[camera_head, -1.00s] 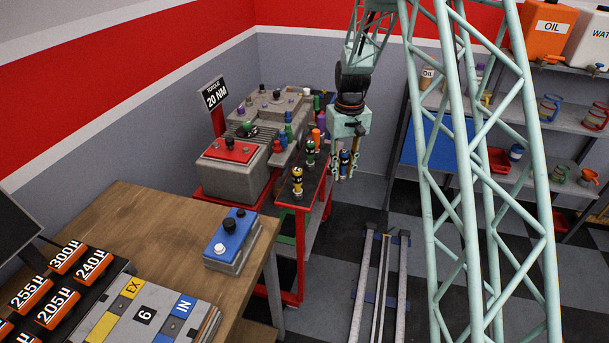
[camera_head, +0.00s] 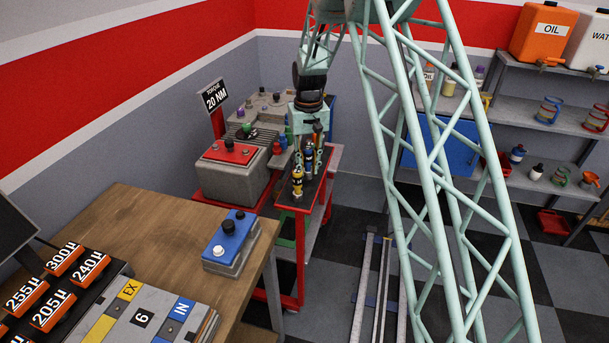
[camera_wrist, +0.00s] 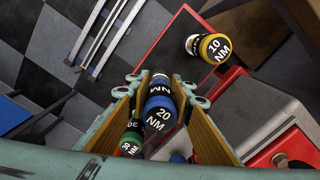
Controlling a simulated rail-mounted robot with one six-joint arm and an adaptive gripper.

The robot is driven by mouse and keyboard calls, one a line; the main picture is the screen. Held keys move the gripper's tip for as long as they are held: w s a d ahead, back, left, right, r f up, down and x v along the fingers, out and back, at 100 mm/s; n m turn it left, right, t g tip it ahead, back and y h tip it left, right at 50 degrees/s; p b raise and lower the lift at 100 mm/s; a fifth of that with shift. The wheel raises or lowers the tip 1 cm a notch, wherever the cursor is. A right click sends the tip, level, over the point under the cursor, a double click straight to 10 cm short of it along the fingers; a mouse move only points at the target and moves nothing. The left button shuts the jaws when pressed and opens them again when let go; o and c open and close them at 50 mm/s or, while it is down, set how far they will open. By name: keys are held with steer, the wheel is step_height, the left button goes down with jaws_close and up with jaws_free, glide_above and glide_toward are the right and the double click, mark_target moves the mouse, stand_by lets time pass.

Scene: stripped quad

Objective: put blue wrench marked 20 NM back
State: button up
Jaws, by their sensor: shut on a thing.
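The blue wrench marked 20 NM (camera_wrist: 160,112) is between the wooden-looking finger pads of my gripper (camera_wrist: 160,88) in the wrist view. My gripper is shut on it. In the head view my gripper (camera_head: 307,158) holds the blue wrench (camera_head: 308,163) over the dark top of the red cart (camera_head: 324,192). I cannot tell whether it touches the top. The yellow wrench marked 10 NM (camera_wrist: 212,47) stands near the cart's front end, also in the head view (camera_head: 297,183). A green wrench marked 30 NM (camera_wrist: 131,143) is close beside the left finger, partly hidden.
A torque sign reading 20 NM (camera_head: 215,96) stands behind a grey machine with a red plate (camera_head: 230,153), left of the cart. A wooden bench (camera_head: 160,225) holds a blue-topped box (camera_head: 231,236). Floor rails (camera_head: 380,285) lie right of the cart.

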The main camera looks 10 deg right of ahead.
mark_target(305, 147)
steer(key=shift+a, duration=0.1)
steer(key=shift+w+a, duration=0.15)
steer(key=shift+w, duration=0.05)
steer(key=shift+w+a+f+b, duration=0.15)
steer(key=shift+f+b, duration=0.1)
steer(key=shift+f, duration=0.7)
steer(key=shift+w+a+f+b, duration=0.1)
steer(key=shift+a+f+b, duration=0.1)
steer(key=shift+f, duration=0.7)
steer(key=shift+s+f, duration=0.1)
steer(key=o, duration=0.9)
step_height(305, 147, up, 12)
steer(key=shift+f+p, duration=0.15)
steer(key=shift+p, duration=0.75)
steer(key=shift+r, duration=0.3)
